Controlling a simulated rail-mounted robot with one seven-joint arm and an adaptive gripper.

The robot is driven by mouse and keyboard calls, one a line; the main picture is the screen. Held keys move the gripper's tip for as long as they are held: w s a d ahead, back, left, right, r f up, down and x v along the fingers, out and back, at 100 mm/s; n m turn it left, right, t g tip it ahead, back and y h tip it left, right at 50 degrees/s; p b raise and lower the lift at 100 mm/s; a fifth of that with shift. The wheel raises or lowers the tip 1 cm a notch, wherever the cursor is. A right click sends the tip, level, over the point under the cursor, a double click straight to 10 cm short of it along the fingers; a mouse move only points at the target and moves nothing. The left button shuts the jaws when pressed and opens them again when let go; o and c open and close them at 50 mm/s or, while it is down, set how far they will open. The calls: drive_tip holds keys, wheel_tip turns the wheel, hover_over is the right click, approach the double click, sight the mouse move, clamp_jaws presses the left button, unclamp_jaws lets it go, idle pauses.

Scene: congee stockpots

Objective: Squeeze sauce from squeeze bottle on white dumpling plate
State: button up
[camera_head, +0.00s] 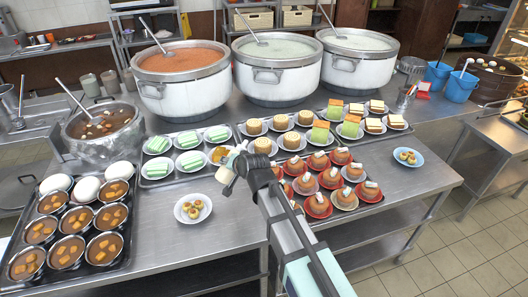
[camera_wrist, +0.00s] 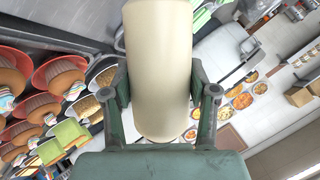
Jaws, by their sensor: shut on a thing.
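The white plate (camera_head: 182,216) with several small dumplings (camera_head: 194,206) sits on the steel table, in front of the green-cake tray. My gripper (camera_head: 240,166) is above the table, to the right of and above the plate in the picture. It is shut on a cream squeeze bottle (camera_head: 227,175). In the wrist view the bottle (camera_wrist: 158,65) fills the middle, with a finger of my gripper (camera_wrist: 160,100) on each side. The bottle looks tilted in the head view. I cannot make out its nozzle clearly, and no sauce shows on the dumplings.
A blue plate (camera_head: 398,152) of dumplings stands at the right. Dessert trays lie behind and right of my gripper; a tray of brown bowls (camera_head: 122,246) is at the left. Large stockpots (camera_head: 276,83) line the back. Bare table surrounds the white plate.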

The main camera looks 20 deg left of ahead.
drive_tip(key=s+a+f+m+y+p, duration=0.2)
drive_tip(key=s+a+m+p, duration=0.2)
drive_tip(key=s+a, duration=0.4)
drive_tip(key=s+a+f+m+g+y+p, duration=0.1)
drive_tip(key=s+a+m+p, duration=0.4)
drive_tip(key=a, duration=0.8)
drive_tip(key=shift+s+f+y+p, duration=0.4)
drive_tip(key=shift+s+f+p, duration=0.15)
drive_tip(key=shift+s, duration=0.9)
drive_tip(key=shift+d+r+m, duration=0.1)
drive_tip(key=shift+m, duration=0.2)
